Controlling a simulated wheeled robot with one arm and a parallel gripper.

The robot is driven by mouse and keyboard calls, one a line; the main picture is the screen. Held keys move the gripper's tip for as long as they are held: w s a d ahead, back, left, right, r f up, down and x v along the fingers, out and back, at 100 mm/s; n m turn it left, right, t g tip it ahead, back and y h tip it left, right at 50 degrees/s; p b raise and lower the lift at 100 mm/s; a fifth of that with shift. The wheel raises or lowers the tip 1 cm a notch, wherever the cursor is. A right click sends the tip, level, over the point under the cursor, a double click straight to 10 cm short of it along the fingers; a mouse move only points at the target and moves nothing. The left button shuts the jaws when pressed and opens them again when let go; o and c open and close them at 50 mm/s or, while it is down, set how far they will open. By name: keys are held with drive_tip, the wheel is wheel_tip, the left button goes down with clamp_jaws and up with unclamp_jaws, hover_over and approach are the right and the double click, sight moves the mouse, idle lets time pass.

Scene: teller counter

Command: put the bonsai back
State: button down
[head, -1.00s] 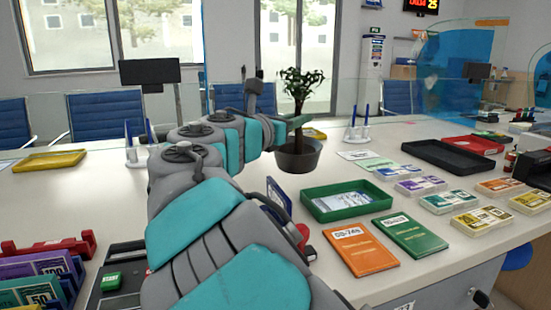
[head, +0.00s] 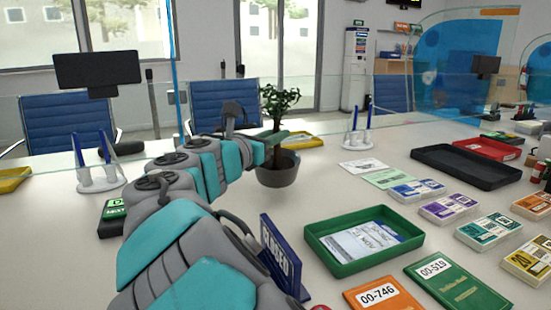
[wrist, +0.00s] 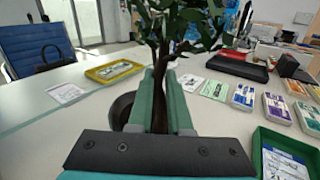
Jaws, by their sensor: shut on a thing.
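The bonsai (head: 279,104) has a dark trunk, green leaves and a dark grey round pot (head: 277,171). In the head view it is upright over the far middle of the counter (head: 215,215). My gripper (head: 277,138) reaches it from the left and is shut on the trunk above the pot. In the wrist view the green fingers (wrist: 160,98) stand on both sides of the trunk (wrist: 160,105), with leaves beyond them. The pot is partly hidden behind the fingers there. I cannot tell whether the pot touches the counter.
A green tray (head: 338,258) with papers and a blue CLOSED sign (head: 279,250) stand nearer me. Pen stands (head: 100,178) (head: 357,140) are left and right of the bonsai. A yellow tray (head: 303,141) lies behind it, near the glass screen. Banknote stacks (head: 448,207) lie to the right.

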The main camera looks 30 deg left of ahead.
sight(274, 154)
drive_tip(key=shift+f, duration=2.1)
drive_tip(key=c, duration=0.8)
unclamp_jaws()
drive_tip(key=shift+f, duration=0.1)
drive_tip(key=shift+c, duration=0.2)
